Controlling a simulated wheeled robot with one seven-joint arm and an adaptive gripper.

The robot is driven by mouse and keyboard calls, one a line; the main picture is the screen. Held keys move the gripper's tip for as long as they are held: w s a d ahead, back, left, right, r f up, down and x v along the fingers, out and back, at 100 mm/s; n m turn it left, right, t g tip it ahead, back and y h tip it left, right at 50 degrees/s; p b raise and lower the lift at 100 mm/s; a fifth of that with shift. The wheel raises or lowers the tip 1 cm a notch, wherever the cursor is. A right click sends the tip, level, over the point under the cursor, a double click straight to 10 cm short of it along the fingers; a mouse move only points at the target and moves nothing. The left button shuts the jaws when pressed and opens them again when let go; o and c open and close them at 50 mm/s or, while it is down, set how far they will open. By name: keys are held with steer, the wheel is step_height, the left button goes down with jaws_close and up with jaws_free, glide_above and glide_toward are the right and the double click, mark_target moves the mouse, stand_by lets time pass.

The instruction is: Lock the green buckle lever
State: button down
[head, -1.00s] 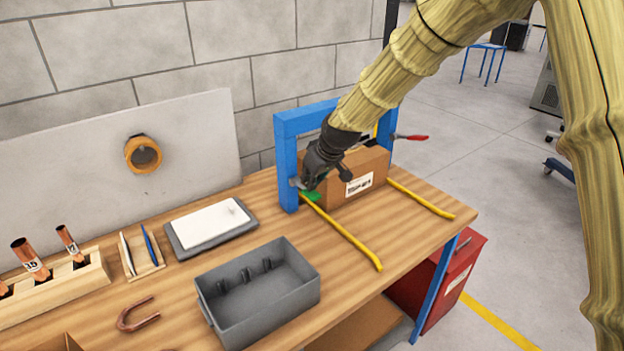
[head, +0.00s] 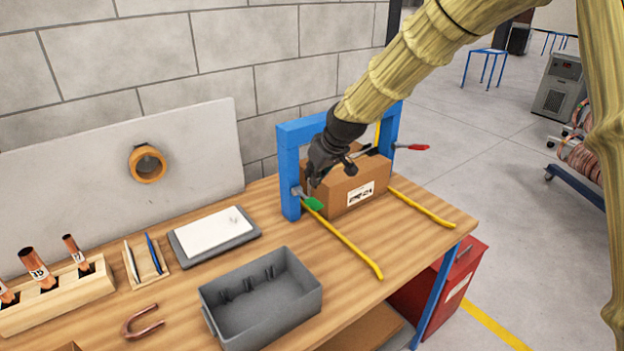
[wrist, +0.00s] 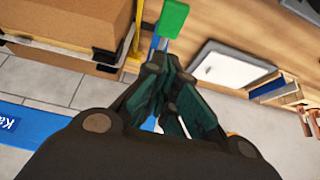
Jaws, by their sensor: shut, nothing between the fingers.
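The green buckle lever (head: 313,204) sits low on the left post of the blue frame (head: 290,170), at the back end of a yellow rail. It sticks out from the post toward the front. My gripper (head: 314,182) is just above the lever, beside the left end of the cardboard box. In the wrist view the green lever (wrist: 173,18) is at the top, beyond the fingertips of my gripper (wrist: 165,72). The fingers are shut and empty. I cannot tell whether the fingertips touch the lever's metal base.
The cardboard box (head: 345,190) stands inside the blue frame, between two yellow rails (head: 350,250). A red-handled lever (head: 412,147) is on the right post. A grey bin (head: 262,310) and a tablet-like tray (head: 214,233) lie to the left.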

steer(key=s+d+f+b+v, duration=0.1)
steer(key=b+v, duration=0.1)
steer(key=v, duration=0.6)
steer(key=shift+r, duration=0.15)
steer(key=shift+s, duration=0.15)
